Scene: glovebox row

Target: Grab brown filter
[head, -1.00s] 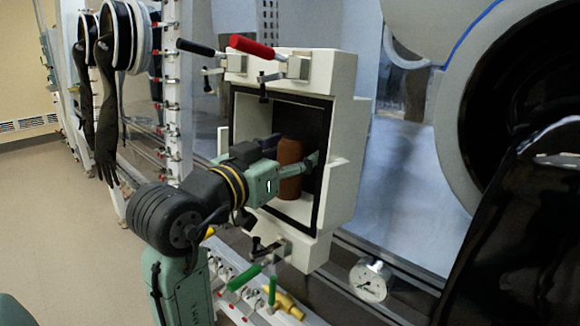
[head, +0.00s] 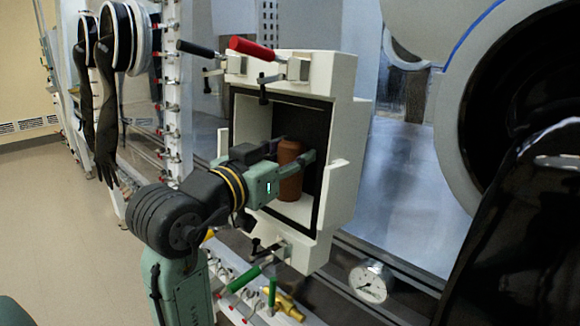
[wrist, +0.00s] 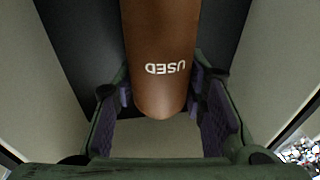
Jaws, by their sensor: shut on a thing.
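The brown filter (head: 290,170) is an upright brown cylinder inside the white box-shaped port. In the wrist view the brown filter (wrist: 160,50) fills the upper middle and carries the white word "USED", seen upside down. My gripper (head: 296,158) reaches into the port from the left. In the wrist view my gripper (wrist: 160,95) has a finger on each side of the filter, with the purple pads close against its lower end. It is shut on the filter. Part of the filter's far side is hidden.
The white port (head: 340,190) has a raised frame around its opening, close around my arm. Red-handled (head: 254,47) and black-handled (head: 196,47) clamps sit above it, green-handled clamps (head: 243,279) below. A gauge (head: 369,281) is at lower right. Black gloves (head: 104,110) hang at left.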

